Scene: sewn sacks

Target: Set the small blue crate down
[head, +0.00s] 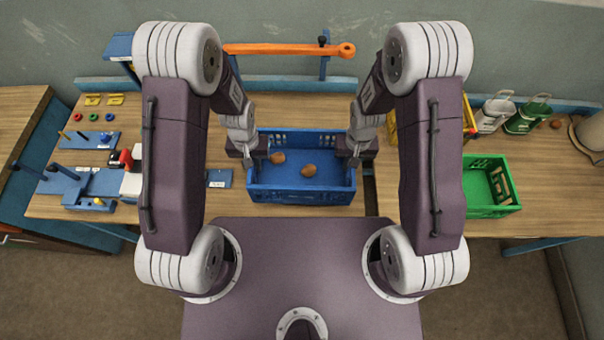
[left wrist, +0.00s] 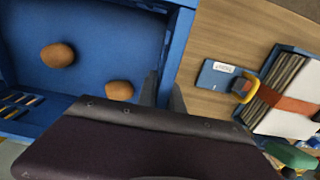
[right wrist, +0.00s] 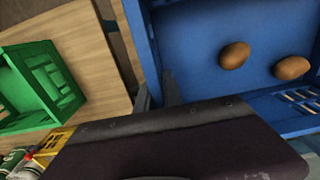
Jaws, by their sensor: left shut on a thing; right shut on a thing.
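The small blue crate (head: 302,190) is in the middle of the head view, over the front part of the wooden table. Two brown, potato-like things lie inside it, one at the left (head: 277,158) and one near the middle (head: 308,170). My left gripper (head: 256,160) is shut on the crate's left wall, which also shows in the left wrist view (left wrist: 178,45). My right gripper (head: 348,158) is shut on its right wall, seen in the right wrist view (right wrist: 142,45). The crate looks level. Whether its bottom touches the table I cannot tell.
A green crate (head: 488,212) stands to the right. A yellow crate (head: 468,120) is behind my right arm. Blue boards with pegs (head: 88,140) and other small things lie at the left. An orange bar (head: 285,49) runs along the back.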

